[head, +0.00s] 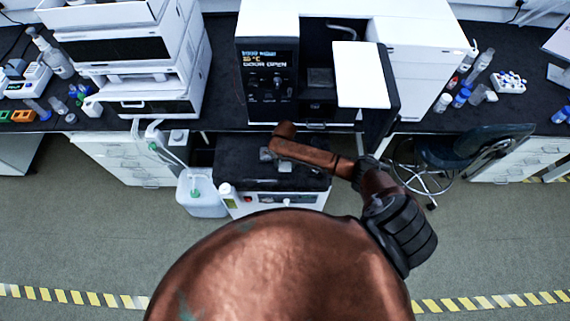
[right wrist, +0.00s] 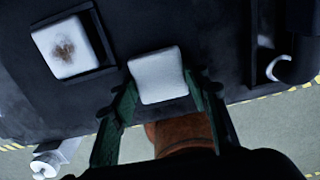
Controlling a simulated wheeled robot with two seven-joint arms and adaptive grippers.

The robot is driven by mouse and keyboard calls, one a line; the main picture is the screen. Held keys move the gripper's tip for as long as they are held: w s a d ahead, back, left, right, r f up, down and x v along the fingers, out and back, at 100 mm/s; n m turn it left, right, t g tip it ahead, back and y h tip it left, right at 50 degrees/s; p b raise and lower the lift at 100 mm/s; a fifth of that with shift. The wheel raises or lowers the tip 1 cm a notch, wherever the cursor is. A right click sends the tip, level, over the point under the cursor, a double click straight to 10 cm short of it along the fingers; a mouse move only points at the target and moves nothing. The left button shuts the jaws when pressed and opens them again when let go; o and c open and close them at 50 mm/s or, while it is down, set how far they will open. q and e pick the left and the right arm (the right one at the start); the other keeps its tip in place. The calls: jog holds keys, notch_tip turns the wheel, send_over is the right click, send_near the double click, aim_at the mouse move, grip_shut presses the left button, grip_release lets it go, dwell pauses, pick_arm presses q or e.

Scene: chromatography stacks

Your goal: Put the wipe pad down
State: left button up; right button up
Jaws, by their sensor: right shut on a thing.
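The white wipe pad (right wrist: 158,76) is between the two green fingers of my right gripper (right wrist: 157,88) in the right wrist view. The fingers are shut on its sides. The pad is over the dark top of a low cabinet (head: 300,182), close to its front edge; whether it touches the top I cannot tell. In the head view the pad is a small pale patch (head: 284,168) below my right wrist, which hides most of the gripper. My left gripper is not in view.
A second white pad with a brown stain (right wrist: 66,48) sits in a dark square frame to the left of the held pad. An instrument with a display reading "DOOR OPEN" (head: 268,75) stands behind, its door open. A waste bottle (head: 201,195) stands left of the cabinet.

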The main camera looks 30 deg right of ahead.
aim_at(285, 165)
jog(key=o, duration=1.1)
jog(key=shift+r, duration=0.45)
notch_tip(285, 165, up, 11)
jog(key=p, duration=0.1)
jog(key=shift+r, duration=0.2)
